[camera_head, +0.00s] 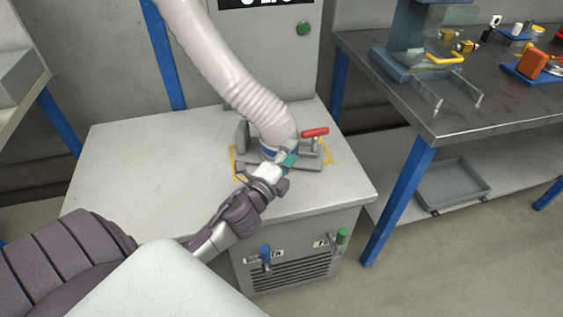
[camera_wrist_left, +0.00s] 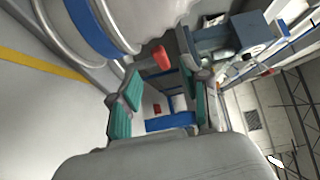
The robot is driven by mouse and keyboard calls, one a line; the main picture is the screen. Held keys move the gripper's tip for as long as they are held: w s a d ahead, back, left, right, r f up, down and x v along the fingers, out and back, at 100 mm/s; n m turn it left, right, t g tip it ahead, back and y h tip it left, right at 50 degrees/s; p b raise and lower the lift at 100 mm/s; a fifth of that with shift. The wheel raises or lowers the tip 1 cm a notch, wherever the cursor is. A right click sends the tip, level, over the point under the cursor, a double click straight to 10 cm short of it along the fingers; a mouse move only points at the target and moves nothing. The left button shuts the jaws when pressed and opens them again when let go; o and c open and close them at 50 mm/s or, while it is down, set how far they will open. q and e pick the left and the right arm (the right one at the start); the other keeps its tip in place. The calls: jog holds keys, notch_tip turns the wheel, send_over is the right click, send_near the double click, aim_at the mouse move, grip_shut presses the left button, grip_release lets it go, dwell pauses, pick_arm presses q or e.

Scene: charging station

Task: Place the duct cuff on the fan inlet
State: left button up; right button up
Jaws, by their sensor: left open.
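The white ribbed duct (camera_head: 225,70) comes down from the top to a grey metal fixture (camera_head: 308,163) on the bench. The blue-banded cuff (camera_head: 267,151) at its lower end stands at the fixture; the band also shows in the left wrist view (camera_wrist_left: 92,28). The fan inlet is hidden beneath the cuff, so I cannot tell how fully they meet. A red clamp handle (camera_head: 315,132) sticks out right of the cuff. My left gripper (camera_head: 284,162) is at the cuff's front right. Its teal fingers (camera_wrist_left: 162,105) are apart, with nothing clearly between them. My right gripper is not in view.
The fixture sits on a light cabinet top (camera_head: 130,165), clear on its left. A blue knob (camera_head: 266,255) and green knob (camera_head: 341,237) are on the cabinet front. A metal table (camera_head: 400,100) with several parts stands at right, above a grey tray (camera_head: 452,185).

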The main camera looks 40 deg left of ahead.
pick_arm(q)
jog(key=shift+s+d, duration=0.2)
jog(key=shift+s, duration=1.95)
